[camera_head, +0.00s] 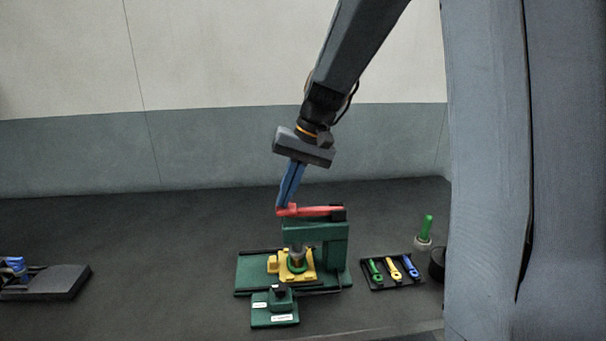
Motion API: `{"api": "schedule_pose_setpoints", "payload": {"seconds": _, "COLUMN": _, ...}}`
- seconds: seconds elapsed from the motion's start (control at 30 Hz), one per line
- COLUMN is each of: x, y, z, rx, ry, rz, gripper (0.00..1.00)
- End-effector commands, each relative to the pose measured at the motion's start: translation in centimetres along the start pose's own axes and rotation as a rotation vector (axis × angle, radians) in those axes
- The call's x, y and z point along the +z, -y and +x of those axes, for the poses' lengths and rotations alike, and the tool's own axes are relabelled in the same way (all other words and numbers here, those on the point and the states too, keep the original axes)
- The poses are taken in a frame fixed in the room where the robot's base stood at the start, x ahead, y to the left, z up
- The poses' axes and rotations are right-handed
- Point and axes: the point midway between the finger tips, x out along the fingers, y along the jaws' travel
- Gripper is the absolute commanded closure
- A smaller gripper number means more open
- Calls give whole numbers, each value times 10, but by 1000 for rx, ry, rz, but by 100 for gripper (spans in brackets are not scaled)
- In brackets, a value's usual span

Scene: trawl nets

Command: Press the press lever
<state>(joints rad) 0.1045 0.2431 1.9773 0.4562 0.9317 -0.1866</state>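The press lever (312,211) is a red bar on top of the green press (330,238), running roughly level to the left from a dark pivot. My gripper (281,207) comes down from above with its blue fingers together, and its tips are at the left end of the lever. I cannot tell whether they touch it or are just behind it. Under the lever, a yellow block (273,265) sits on the press base with a green ring and a grey cylindrical part (297,254) on it.
A small green box (275,312) with white labels stands in front of the press. To the right are a dark tray (381,287) with green, yellow and blue tools and a green-handled item (426,230) in a holder. A dark block with blue parts (45,281) lies far left.

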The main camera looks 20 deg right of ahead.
Motion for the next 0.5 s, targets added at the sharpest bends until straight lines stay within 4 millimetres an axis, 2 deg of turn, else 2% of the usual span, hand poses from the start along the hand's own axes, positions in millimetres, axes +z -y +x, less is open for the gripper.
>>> {"api": "schedule_pose_setpoints", "payload": {"seconds": 0.03, "x": 4, "y": -1, "z": 8, "rx": 1, "ry": 14, "rz": 3, "gripper": 100}}
{"api": "schedule_pose_setpoints", "payload": {"seconds": 0.27, "x": 5, "y": -1, "z": 10, "rx": 1, "ry": 17, "rz": 3, "gripper": 100}}
{"api": "schedule_pose_setpoints", "payload": {"seconds": 0.5, "x": 5, "y": 3, "z": -5, "rx": 0, "ry": 15, "rz": 3, "gripper": 100}}
